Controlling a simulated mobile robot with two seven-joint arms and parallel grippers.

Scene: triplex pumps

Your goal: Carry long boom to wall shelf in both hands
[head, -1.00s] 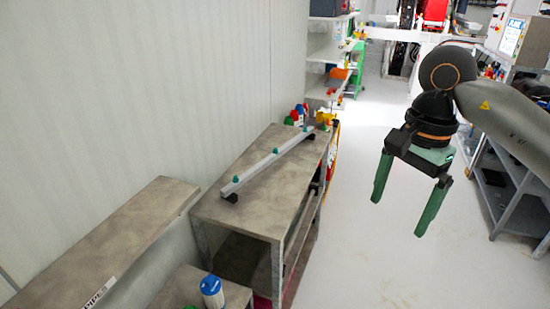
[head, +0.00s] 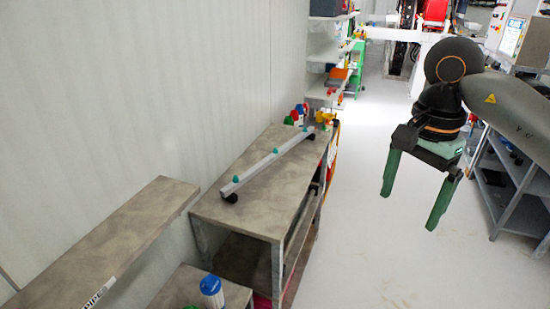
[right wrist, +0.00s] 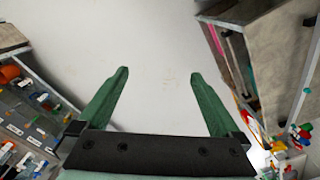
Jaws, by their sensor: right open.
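The long boom (head: 268,161) is a thin grey bar with small green knobs on top and dark feet at its ends. It lies lengthwise on the grey bench top (head: 265,205) in the head view. The wall shelf (head: 110,240) is a grey board along the left wall, nearer to me and left of the bench. My right gripper (head: 410,206) is open and empty, over the floor to the right of the bench and apart from the boom. Its two green fingers also show in the right wrist view (right wrist: 157,88), spread with bare floor between them. My left gripper is not in view.
A blue and white canister (head: 212,291) stands on a lower surface in front of the bench. Small coloured items (head: 300,113) stand at the bench's far end. A rack (head: 505,190) stands at right. The white aisle floor (head: 370,240) between is clear.

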